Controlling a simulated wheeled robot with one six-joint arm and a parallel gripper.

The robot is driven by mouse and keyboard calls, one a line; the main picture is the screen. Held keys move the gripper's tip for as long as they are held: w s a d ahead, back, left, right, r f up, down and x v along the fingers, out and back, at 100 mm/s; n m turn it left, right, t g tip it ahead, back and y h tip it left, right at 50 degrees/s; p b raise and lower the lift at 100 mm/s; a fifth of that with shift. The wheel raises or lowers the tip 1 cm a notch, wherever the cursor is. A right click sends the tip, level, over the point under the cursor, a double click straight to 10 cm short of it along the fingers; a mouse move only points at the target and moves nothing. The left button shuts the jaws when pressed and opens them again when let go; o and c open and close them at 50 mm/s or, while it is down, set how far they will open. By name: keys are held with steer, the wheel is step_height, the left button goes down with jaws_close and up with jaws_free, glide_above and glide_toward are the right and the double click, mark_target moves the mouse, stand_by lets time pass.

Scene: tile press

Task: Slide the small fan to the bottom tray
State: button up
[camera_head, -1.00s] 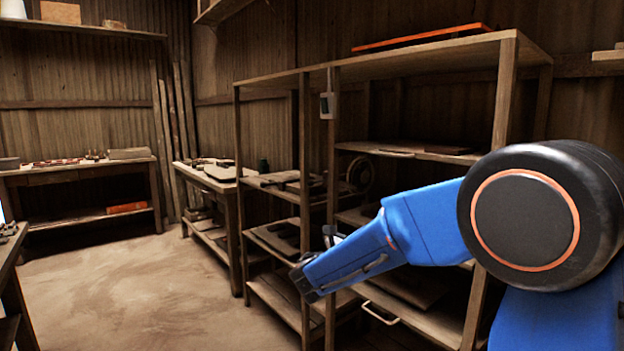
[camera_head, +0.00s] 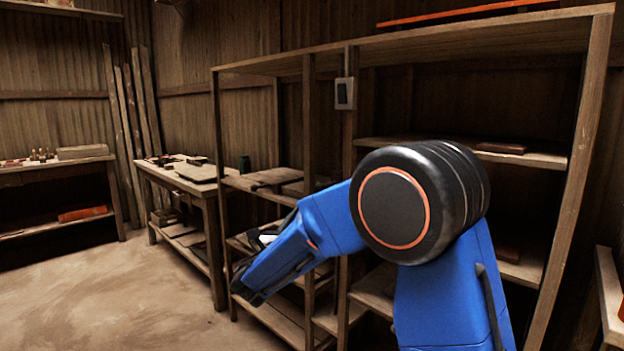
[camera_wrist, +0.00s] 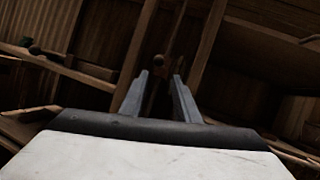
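My gripper (camera_wrist: 160,76) shows in the wrist view with two grey fingers apart and nothing clearly held between them. A small dim reddish thing (camera_wrist: 160,66) shows beyond the fingertips, too dark to identify. In the head view my blue arm crosses in front of the wooden rack (camera_head: 460,36), and the fingers cannot be made out there. I cannot pick out the small fan now; a round, wheel-like thing seen earlier on a middle shelf is hidden behind my arm. The bottom tray is not clearly visible either.
The rack's wooden posts (camera_head: 578,180) stand close around my arm. A small grey box (camera_head: 345,93) hangs on one post. A side table (camera_head: 188,176) with items stands to the left. The floor (camera_head: 140,300) is clear at the lower left.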

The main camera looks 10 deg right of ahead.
steer(key=x, duration=1.7)
steer(key=shift+w, duration=0.25)
steer(key=shift+r, duration=0.15)
jaws_close()
